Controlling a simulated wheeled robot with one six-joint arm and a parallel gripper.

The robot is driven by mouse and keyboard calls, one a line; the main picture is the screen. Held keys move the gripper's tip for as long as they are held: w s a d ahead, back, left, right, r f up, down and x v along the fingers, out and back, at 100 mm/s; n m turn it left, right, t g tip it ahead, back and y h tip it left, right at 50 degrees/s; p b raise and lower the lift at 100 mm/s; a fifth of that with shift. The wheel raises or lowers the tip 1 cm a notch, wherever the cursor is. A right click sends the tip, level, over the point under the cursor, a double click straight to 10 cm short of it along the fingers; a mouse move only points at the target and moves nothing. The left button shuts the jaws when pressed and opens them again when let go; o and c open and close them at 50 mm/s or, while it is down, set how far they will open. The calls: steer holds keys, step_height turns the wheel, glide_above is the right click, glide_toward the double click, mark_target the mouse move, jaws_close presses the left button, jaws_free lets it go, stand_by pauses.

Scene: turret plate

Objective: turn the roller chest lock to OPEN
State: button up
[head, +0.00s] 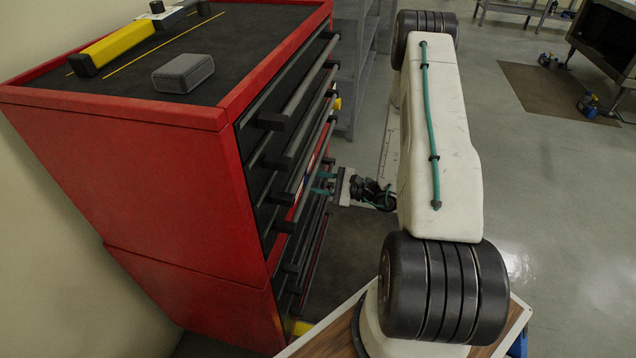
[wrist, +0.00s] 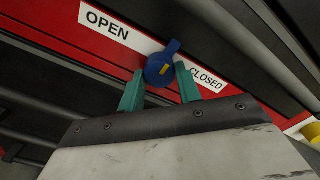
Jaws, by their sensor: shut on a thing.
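The roller chest (head: 150,180) is red with dark drawer fronts and stands at the left in the head view. The knob's tab points up, between the two words. My gripper (wrist: 160,85) has green fingers shut on the knob, one on each side. In the head view my gripper (head: 322,184) is at the drawer fronts, and the knob is hardly visible there.
Drawer handles (head: 290,125) stick out along the chest's front, close to my gripper. A grey box (head: 183,73) and a yellow-and-black tool (head: 125,42) lie on top of the chest. Open floor (head: 540,190) lies to the right.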

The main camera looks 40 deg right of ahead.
steer(key=n, duration=0.9)
steer(key=shift+r, duration=0.1)
steer(key=shift+n, duration=0.4)
steer(key=o, duration=1)
steer(key=v, duration=0.8)
